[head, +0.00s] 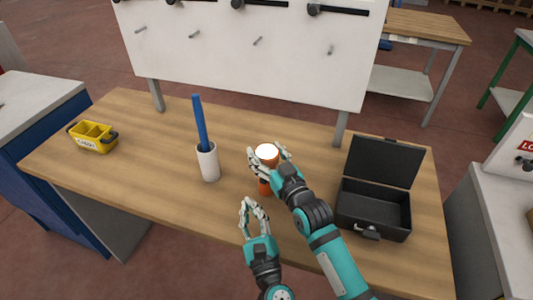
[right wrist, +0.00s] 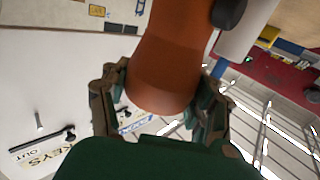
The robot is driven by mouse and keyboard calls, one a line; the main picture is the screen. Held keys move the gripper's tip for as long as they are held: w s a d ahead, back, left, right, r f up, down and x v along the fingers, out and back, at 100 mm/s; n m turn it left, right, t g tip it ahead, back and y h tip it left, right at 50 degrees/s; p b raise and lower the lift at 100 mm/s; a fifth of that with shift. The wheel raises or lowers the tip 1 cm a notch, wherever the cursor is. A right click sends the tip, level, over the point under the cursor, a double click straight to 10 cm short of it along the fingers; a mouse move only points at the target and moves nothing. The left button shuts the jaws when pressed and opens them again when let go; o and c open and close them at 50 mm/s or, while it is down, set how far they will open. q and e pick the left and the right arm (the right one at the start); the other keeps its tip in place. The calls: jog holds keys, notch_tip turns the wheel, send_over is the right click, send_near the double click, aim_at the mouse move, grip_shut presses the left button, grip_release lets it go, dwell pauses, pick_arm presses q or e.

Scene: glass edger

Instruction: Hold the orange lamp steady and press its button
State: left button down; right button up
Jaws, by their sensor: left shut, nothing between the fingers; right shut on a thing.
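The orange lamp (head: 264,187) is on or just above the table, right of its middle, with a round white face at its top. My right gripper (head: 268,164) is shut around its body and hides much of it. In the right wrist view the orange body (right wrist: 165,75) is between the fingers, with a dark rounded part on its side at the upper right. I cannot tell whether that part is the button. My left gripper (head: 255,207) is shut and empty, apart from the lamp, nearer the table's front edge.
A white cup (head: 208,163) holding a blue stick (head: 200,122) stands left of the lamp. An open black case (head: 374,205) lies to the right. A yellow bin (head: 92,138) sits far left. A white tool board (head: 245,50) rises behind. The table's left middle is clear.

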jog(key=o, duration=1.4)
jog(key=v, duration=1.2)
jog(key=shift+s+f, duration=0.1)
